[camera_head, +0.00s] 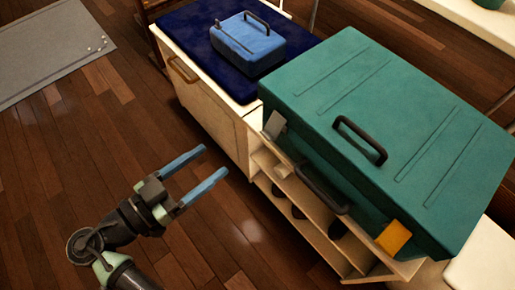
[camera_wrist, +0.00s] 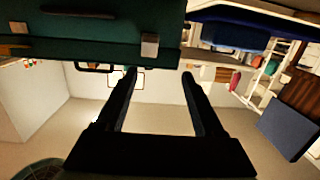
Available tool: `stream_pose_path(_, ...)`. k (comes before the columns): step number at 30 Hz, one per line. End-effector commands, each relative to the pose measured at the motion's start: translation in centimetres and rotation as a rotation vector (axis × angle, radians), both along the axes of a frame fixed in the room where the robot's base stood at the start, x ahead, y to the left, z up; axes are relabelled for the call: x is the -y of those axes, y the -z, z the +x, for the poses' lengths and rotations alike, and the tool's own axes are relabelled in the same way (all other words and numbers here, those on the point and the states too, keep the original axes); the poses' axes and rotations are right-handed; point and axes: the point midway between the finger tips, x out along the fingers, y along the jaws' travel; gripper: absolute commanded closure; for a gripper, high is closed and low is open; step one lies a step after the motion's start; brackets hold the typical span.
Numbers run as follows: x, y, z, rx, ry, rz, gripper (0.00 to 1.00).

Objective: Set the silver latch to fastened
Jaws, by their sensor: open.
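A large teal case (camera_head: 420,130) lies on a light wooden shelf unit, its front side facing my arm. The silver latch (camera_head: 274,125) is a small pale plate at the left end of that side. It also shows in the wrist view (camera_wrist: 150,46), where the picture looks upside down. I cannot tell whether it is fastened. My gripper (camera_head: 215,160) has two blue fingers, spread and empty. It is left of the case, apart from the latch. In the wrist view the fingers (camera_wrist: 159,75) point toward the case near the latch.
An orange latch (camera_head: 393,238) is at the right end of the same side. A dark handle (camera_head: 322,190) juts out between the latches; another (camera_head: 360,140) is on top. A small blue case (camera_head: 247,43) sits on a navy-topped cabinet behind. Floor around my gripper is clear.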

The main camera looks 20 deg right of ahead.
Motion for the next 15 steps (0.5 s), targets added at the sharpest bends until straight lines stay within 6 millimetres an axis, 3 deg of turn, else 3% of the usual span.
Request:
stream_pose_path(1, -0.1, 1.9, -0.7, 0.014, 0.016, -0.025, 0.30)
stream_pose_path(3, -0.3, 2.5, -1.5, 0.037, 0.032, -0.052, 0.30)
stream_pose_path(8, 0.0, 2.8, -2.1, 0.061, 0.047, -0.075, 0.30)
stream_pose_path(15, 3.4, 2.9, -0.9, 0.061, 0.052, -0.073, 0.30)
